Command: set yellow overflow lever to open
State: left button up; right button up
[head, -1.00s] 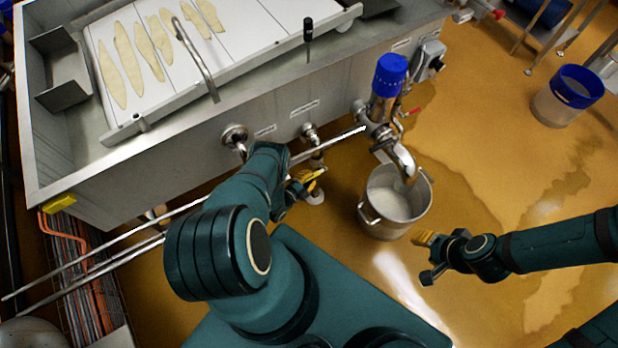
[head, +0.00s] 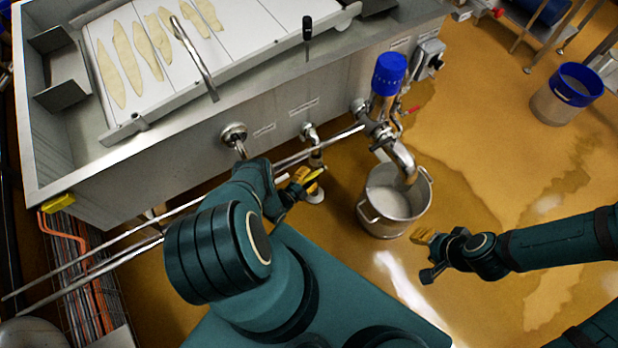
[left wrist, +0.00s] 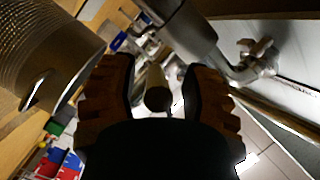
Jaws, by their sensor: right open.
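The yellow overflow lever (head: 315,174) shows as a small yellow bar below the steel valve pipe (head: 311,135) on the vat's front. My left gripper (head: 303,184) is right at it, partly covering it. In the left wrist view, the two ribbed fingers (left wrist: 157,95) stand apart, and a dull yellow rod (left wrist: 156,86), apparently the lever, shows in the gap between them. I see a gap beside the rod, so the fingers look open around it; contact is unclear. My right gripper (head: 424,258) is open and empty over the floor, right of the pot.
A steel pot (head: 367,212) stands under the spout of a blue-capped valve (head: 389,72). Steel rails (head: 95,262) run along the vat front (head: 100,190). A blue-rimmed bucket (head: 552,107) stands at the right. The wet floor between is free.

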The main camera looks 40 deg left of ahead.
pick_arm(q)
jog(key=shift+s, duration=0.2)
jog(key=s+r, duration=0.1)
jog(key=s, duration=1)
jog(key=shift+s+a, duration=0.3)
jog(key=shift+a, duration=0.1)
